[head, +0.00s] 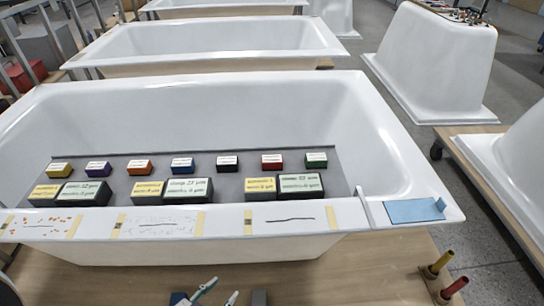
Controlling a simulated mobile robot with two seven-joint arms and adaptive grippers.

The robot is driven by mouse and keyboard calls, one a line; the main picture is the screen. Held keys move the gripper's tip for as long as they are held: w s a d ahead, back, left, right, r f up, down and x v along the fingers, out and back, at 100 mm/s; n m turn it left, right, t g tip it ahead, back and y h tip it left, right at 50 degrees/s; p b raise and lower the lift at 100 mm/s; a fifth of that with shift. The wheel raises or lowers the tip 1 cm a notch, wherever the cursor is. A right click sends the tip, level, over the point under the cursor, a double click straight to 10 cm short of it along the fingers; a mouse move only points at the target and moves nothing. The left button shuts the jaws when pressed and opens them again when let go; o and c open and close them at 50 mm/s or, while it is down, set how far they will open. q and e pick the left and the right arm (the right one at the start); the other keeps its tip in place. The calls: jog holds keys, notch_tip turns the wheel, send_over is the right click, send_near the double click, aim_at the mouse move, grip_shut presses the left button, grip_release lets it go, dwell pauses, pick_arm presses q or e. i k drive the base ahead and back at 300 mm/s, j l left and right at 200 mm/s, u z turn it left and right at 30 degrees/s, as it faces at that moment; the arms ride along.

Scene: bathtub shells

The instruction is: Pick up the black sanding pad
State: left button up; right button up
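The black sanding pad (227,163) is a small dark block with a pale labelled top. It sits on the grey mat (215,191) inside the nearest white bathtub shell (60,115), in the back row between a blue pad (182,165) and a red pad (272,161). No gripper is near it. A dark shape at the lower left edge (8,291) may be part of my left gripper; its fingers cannot be made out. My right gripper is not seen.
Yellow, purple, orange and green pads share the back row. Larger labelled blocks (188,190) stand in front of it. The tub's front rim carries taped strips and a blue cloth (414,210). Upright handles (453,290) stand at lower right.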

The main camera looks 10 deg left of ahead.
aim_at(223, 164)
jog(key=k+j+u, duration=0.1)
jog(key=u, duration=0.4)
jog(key=j+u, duration=0.3)
jog(key=u, duration=0.2)
jog(key=j+u, duration=0.2)
jog(key=u, duration=0.3)
